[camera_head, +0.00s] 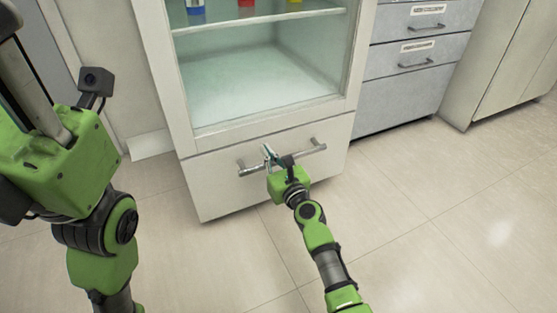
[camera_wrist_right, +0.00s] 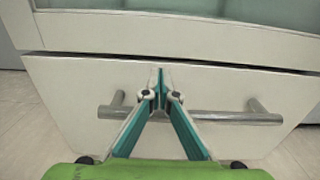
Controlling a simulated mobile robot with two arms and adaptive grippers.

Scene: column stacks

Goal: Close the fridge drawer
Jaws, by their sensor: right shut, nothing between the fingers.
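The fridge drawer (camera_head: 225,190) is the white front under the glass compartment, with a horizontal metal bar handle (camera_head: 307,153). In the right wrist view its front (camera_wrist_right: 75,80) fills the middle, below a thin dark gap under the fridge body. It looks flush or nearly flush; I cannot tell exactly. My right gripper (camera_head: 267,150) is at the drawer front, by the handle's middle. In the wrist view its teal fingers (camera_wrist_right: 161,78) meet at the tips, shut and empty, covering part of the handle bar (camera_wrist_right: 235,118). My left gripper (camera_head: 28,85) is partly in view at the left, its fingers unclear.
The glass fridge compartment (camera_head: 255,90) above holds a few coloured items on a shelf (camera_head: 265,18). Grey drawers (camera_head: 405,95) stand to the right, with a pale cabinet (camera_head: 510,60) beyond. The tiled floor (camera_head: 430,220) in front is clear.

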